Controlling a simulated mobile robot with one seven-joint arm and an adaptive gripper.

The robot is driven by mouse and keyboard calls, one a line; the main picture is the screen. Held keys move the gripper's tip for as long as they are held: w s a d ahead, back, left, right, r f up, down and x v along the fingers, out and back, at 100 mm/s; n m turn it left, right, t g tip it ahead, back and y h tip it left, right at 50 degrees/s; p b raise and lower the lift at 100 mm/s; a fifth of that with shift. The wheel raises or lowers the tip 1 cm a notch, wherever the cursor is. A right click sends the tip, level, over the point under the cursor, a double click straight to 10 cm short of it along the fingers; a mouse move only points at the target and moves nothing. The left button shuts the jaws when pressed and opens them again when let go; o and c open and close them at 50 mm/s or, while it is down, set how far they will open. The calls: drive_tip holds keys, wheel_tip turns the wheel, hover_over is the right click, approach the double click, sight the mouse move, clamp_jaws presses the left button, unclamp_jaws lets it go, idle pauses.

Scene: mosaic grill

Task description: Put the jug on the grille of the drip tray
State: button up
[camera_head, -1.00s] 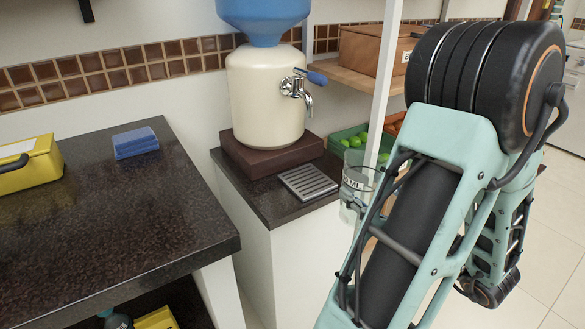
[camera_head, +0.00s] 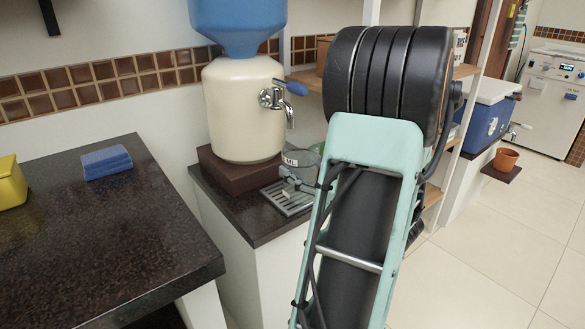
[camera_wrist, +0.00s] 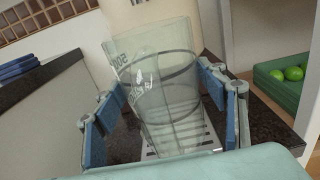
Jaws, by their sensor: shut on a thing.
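The jug (camera_wrist: 165,112) is clear glass with dark lettering and a dark ring. In the wrist view it stands between the blue pads of my gripper (camera_wrist: 160,90), which is shut on it. In the head view the jug (camera_head: 303,159) shows partly behind my arm, below and beside the tap. The drip tray (camera_head: 286,202) with its slotted metal grille lies under the jug and gripper. The grille also shows behind the jug in the wrist view (camera_wrist: 208,138). I cannot tell whether the jug's base touches the grille.
A cream dispenser (camera_head: 243,110) with a blue top and a metal tap (camera_head: 283,100) stands on a brown block (camera_head: 235,172) behind the tray. A dark counter (camera_head: 90,235) with a blue sponge (camera_head: 106,161) is at left. A green crate (camera_wrist: 275,95) of limes is at right.

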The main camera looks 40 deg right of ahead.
drive_tip(key=shift+w, duration=0.4)
drive_tip(key=w, duration=0.2)
drive_tip(key=w+b, duration=0.1)
drive_tip(key=w, duration=0.1)
drive_tip(key=shift+d+f, duration=0.2)
drive_tip(key=shift+f, duration=0.05)
drive_tip(key=shift+s+f+b, duration=0.15)
drive_tip(key=shift+f+b, duration=0.25)
drive_tip(key=shift+f, duration=0.15)
drive_tip(key=shift+r, duration=0.1)
drive_tip(key=o, duration=1.5)
drive_tip(key=shift+f, duration=0.2)
